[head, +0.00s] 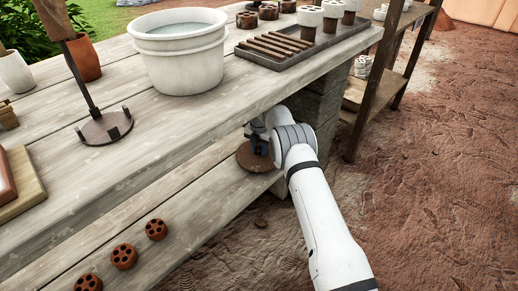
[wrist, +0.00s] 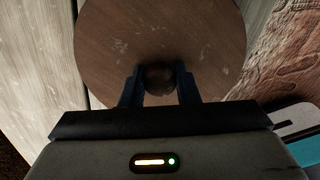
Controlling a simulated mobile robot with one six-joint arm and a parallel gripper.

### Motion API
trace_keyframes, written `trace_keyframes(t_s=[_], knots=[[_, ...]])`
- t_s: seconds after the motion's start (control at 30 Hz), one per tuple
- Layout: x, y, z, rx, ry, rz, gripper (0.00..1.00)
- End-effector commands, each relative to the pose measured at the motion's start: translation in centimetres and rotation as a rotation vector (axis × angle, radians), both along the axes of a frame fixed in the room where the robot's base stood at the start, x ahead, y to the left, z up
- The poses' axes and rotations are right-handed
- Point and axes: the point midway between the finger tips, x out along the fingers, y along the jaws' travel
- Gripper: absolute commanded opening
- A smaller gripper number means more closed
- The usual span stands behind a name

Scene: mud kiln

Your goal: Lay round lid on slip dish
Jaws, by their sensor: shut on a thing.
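The round lid (head: 250,160) is a flat brown wooden disc at the right end of the lower shelf, under the bench top. It fills the upper middle of the wrist view (wrist: 125,50). My gripper (head: 260,143) is above it, and its two dark fingers (wrist: 160,86) are closed on the lid's round dark knob (wrist: 160,75). The lid looks about level. I cannot tell whether it touches what is below it. I cannot make out a slip dish in either view; anything directly under the lid is hidden.
The bench top (head: 150,120) overhangs the shelf. Several red perforated discs, one of them here (head: 155,229), lie on the lower shelf (head: 190,205) to the left. A white bucket (head: 180,60) and a dark tray (head: 262,60) stand above. A block pillar (head: 318,105) is close behind my gripper.

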Motion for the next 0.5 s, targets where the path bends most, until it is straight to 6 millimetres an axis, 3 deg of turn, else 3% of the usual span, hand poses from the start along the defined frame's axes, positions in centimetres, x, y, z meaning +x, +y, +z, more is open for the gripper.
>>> trace_keyframes(t_s=[0.33,0.37,0.5], knots=[[0.0,0.06,-0.18,0.001,-0.001,0.001,0.1],[0.0,0.06,-0.18,0.001,-0.001,0.001,0.29],[-0.01,0.08,-0.19,0.0,0.0,0.001,0.4]])
